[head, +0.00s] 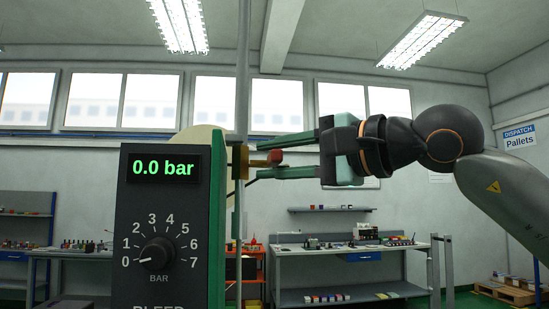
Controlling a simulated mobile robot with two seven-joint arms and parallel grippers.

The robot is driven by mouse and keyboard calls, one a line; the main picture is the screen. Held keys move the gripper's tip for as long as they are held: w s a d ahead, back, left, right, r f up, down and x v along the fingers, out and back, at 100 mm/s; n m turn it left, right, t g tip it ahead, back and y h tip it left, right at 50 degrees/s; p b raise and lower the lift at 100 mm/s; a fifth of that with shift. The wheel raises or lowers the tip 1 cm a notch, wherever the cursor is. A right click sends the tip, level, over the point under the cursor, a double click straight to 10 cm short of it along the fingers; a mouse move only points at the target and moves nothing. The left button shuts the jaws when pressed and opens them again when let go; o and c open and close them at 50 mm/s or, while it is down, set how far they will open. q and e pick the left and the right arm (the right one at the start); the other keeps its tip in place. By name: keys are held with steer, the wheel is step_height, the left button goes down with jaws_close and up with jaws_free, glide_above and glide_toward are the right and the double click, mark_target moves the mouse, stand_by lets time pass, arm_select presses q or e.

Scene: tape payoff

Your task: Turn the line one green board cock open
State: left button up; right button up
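A cock with a brass-yellow body (239,161) and a red-orange handle (263,160) sits at the edge of a narrow green board (236,210), seen almost edge-on. The handle points right, toward my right gripper. My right gripper (262,162) comes in from the right with its green fingers apart, one above and one below the handle. Clear gaps show between the handle and both fingers. A dark panel (140,225) stands in front at left; its display (163,168) reads 0.0 bar and its dial (157,252) points near 0. My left gripper is out of view.
A thin grey upright post (242,70) rises above the cock. A pale round disc (200,140) is partly hidden behind the panel. Workbenches (340,262) and pallets (510,292) stand far back. The space below my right arm is clear.

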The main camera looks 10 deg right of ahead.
jaws_close()
steer(key=shift+f, duration=0.1)
stand_by(1.0)
